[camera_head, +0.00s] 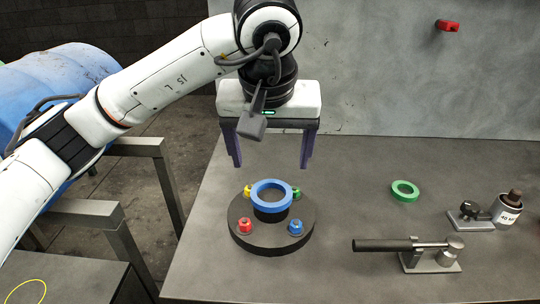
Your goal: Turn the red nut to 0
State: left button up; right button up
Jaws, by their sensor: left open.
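The red nut (245,225) sits at the front left of a round dark base (272,240) on the grey table. A blue nut (295,227) is at the front right of the base, a yellow nut (247,191) at the back left, and a green nut (296,191) at the back right. A blue ring (272,184) lies on the raised middle of the base. My left gripper (270,165) is open and empty, pointing down above and behind the base. No number marking on the red nut is readable. My right gripper is not in view.
A green ring (405,191) lies on the table (345,205) to the right. A clamp tool with a dark handle (385,245) lies at the front right. A red object (447,25) is on the back wall.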

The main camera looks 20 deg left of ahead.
aim_at(243, 227)
jog(key=u, duration=0.75)
